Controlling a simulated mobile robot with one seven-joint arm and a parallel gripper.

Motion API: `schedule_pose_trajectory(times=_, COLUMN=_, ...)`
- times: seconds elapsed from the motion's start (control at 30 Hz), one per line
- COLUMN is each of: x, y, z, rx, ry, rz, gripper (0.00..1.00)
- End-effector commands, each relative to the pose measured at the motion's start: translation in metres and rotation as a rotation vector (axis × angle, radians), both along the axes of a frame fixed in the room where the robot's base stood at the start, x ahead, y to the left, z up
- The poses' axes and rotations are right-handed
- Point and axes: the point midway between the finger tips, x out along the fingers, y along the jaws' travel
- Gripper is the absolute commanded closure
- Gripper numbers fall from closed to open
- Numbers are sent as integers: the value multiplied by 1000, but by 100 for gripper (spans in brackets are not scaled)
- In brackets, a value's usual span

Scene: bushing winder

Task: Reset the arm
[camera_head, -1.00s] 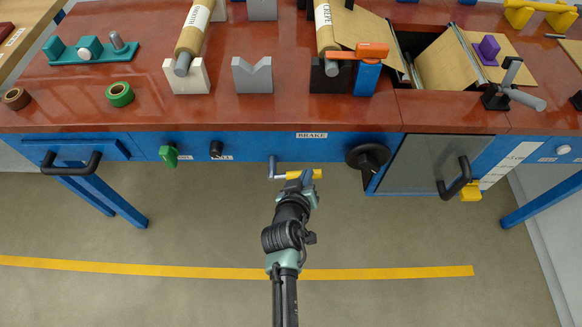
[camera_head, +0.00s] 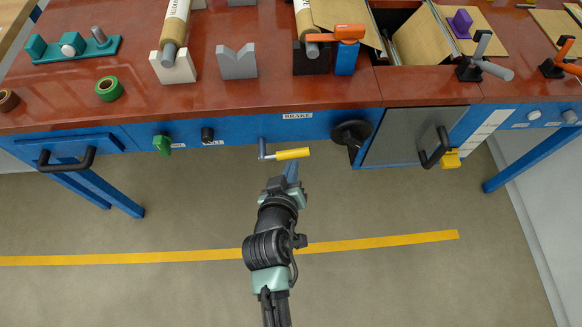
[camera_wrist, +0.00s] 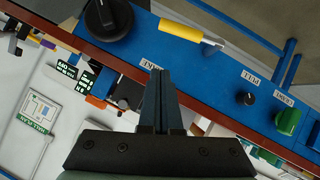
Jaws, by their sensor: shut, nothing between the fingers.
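My gripper (camera_head: 291,172) is in front of the bench's blue front panel, just below the yellow-handled brake crank (camera_head: 290,154) in the head view. Its fingers are shut with nothing between them. The wrist view shows the two fingers (camera_wrist: 160,88) pressed together and pointing toward the blue panel. The crank's yellow handle (camera_wrist: 181,28) lies beyond the fingertips there, apart from them.
The blue panel also carries a black knob (camera_head: 207,134), a green switch (camera_head: 162,145) and a black handwheel (camera_head: 352,132). A grey door with a black handle (camera_head: 435,148) is to the right. Open floor (camera_head: 370,205) lies in front of the bench.

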Motion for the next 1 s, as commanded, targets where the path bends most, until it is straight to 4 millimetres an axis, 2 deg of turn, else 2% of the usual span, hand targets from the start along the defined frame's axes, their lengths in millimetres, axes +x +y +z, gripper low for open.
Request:
schedule_pose_trajectory(times=0.27, x=-4, y=1, z=7, rx=2, ry=-6, rz=1, gripper=100)
schedule_pose_trajectory(times=0.37, x=10, y=2, z=30, rx=19, ry=-54, rz=1, gripper=100)
schedule_pose_trajectory(times=0.43, x=26, y=4, z=62, rx=39, ry=-118, rz=2, gripper=100)
schedule_pose_trajectory(times=0.47, x=34, y=5, z=79, rx=51, ry=-153, rz=3, gripper=100)
schedule_pose_trajectory(times=0.57, x=60, y=8, z=149, rx=97, ry=-291, rz=10, gripper=100)
schedule_pose_trajectory(times=0.6, x=68, y=9, z=180, rx=117, ry=-350, rz=15, gripper=100)
schedule_pose_trajectory(times=0.67, x=77, y=10, z=225, rx=146, ry=-436, rz=25, gripper=100)
schedule_pose_trajectory(times=0.73, x=82, y=12, z=279, rx=176, ry=-539, rz=39, gripper=100)
schedule_pose_trajectory(times=0.8, x=82, y=13, z=334, rx=204, ry=-643, rz=58, gripper=100)
schedule_pose_trajectory(times=0.87, x=77, y=14, z=380, rx=228, ry=-733, rz=76, gripper=100)
schedule_pose_trajectory(times=0.9, x=72, y=15, z=410, rx=244, ry=-795, rz=90, gripper=100)
schedule_pose_trajectory(times=0.97, x=61, y=16, z=455, rx=264, ry=-885, rz=114, gripper=100)
schedule_pose_trajectory(times=1.0, x=51, y=17, z=484, rx=278, ry=-947, rz=131, gripper=100)
